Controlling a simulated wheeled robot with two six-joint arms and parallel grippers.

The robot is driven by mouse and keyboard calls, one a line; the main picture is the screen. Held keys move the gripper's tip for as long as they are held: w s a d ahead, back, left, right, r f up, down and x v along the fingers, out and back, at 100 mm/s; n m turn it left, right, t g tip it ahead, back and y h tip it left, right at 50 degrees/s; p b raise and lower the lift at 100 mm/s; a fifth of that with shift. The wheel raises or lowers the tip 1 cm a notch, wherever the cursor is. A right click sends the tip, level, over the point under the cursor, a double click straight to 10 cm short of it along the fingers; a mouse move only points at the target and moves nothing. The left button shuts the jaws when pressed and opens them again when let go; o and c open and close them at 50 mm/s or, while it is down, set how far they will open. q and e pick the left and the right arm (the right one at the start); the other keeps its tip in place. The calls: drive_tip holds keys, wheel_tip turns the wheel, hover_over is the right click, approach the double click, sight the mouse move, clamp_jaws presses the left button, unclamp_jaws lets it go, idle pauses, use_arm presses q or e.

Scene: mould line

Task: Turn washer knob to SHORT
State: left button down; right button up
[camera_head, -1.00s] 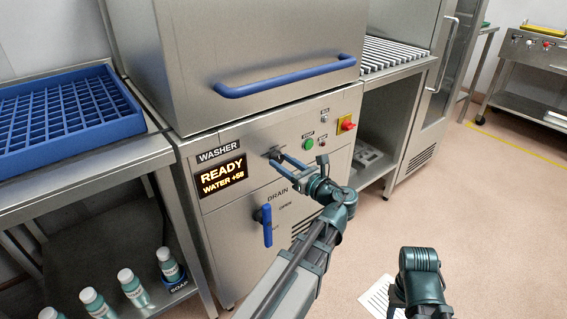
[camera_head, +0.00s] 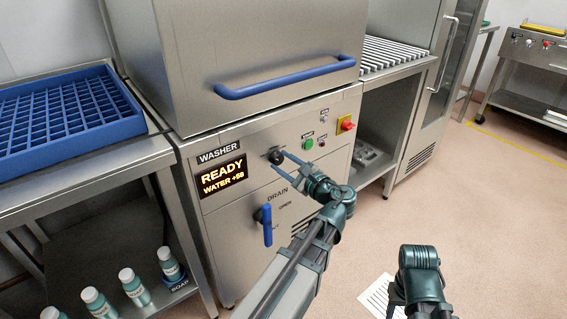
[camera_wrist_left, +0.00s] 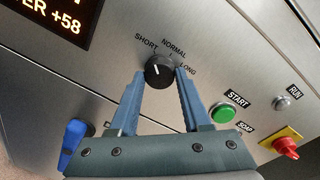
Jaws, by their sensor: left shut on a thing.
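The washer's black round knob (camera_head: 276,156) is on the front panel, right of the lit READY display. In the left wrist view the knob (camera_wrist_left: 159,72) sits under the labels SHORT, NORMAL and LONG. Its white mark points up and slightly left, toward SHORT; exact alignment is hard to tell. My left gripper (camera_head: 279,161) is at the knob, and its two blue fingers (camera_wrist_left: 160,77) lie on either side of it, shut on it.
The green START button (camera_wrist_left: 223,112), a red knob on a yellow plate (camera_wrist_left: 286,147) and the blue drain handle (camera_head: 266,225) are close by. A blue washer-door handle (camera_head: 285,78) is above. A blue rack (camera_head: 75,165) stands on the left table.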

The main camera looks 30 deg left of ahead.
idle(0.4)
use_arm(q)
drive_tip(key=shift+c, duration=1.8)
unclamp_jaws()
drive_tip(key=shift+d, duration=0.1)
drive_tip(key=v, duration=1.3)
drive_tip(key=shift+s+d+p, duration=0.25)
drive_tip(key=shift+d+p, duration=0.05)
